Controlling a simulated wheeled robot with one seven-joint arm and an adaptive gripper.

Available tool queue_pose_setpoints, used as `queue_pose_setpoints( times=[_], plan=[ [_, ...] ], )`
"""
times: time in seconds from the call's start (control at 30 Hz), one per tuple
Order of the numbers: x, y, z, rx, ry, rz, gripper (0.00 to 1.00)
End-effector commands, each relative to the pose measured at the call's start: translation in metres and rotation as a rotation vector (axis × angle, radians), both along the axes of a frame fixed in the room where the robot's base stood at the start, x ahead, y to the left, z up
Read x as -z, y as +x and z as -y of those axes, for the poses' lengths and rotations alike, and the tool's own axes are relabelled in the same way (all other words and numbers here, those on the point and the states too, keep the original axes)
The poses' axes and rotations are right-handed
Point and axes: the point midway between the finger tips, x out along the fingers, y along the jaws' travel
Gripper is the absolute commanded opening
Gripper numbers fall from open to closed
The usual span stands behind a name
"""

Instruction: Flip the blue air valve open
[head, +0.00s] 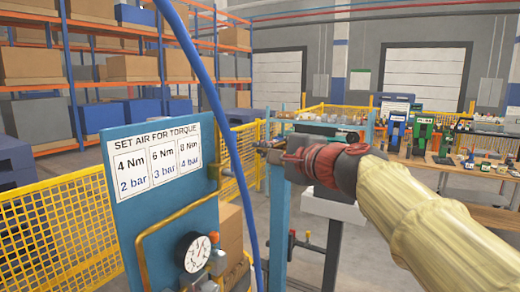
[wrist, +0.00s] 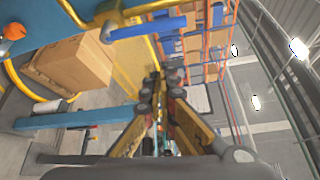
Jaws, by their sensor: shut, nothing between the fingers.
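A blue lever handle (wrist: 150,28), which looks like the air valve's, shows at the top of the wrist view beside a brass pipe. In the head view a small brass fitting (head: 214,172) sits at the right edge of the blue panel (head: 125,215); I cannot make out the blue lever there. My gripper (head: 264,150) is in the air to the right of the panel, pointing left, slightly higher than the fitting. In the wrist view its fingertips (wrist: 160,88) are together and empty, apart from the blue handle.
A blue hose (head: 219,115) runs down in front of the panel. The panel carries a torque sign (head: 158,160), a pressure gauge (head: 194,252) and a red knob (head: 214,237). A blue post (head: 279,225) stands below my gripper. Cardboard boxes (head: 230,235) stand behind the panel.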

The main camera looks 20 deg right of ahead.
Motion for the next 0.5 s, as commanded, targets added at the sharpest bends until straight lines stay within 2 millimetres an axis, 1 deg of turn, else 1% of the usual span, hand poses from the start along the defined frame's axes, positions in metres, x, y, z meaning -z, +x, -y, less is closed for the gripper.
queue_pose_setpoints(
  times=[0.03,0.1,0.3,0.5],
  plan=[
    [-0.001,-0.009,0.004,0.004,0.0,-0.001,0.0],
    [0.0,-0.021,0.007,0.004,0.001,-0.002,0.0],
    [-0.001,-0.051,0.015,0.004,0.0,-0.002,0.0],
    [0.0,-0.065,0.018,0.002,0.0,-0.003,0.0]
  ],
)
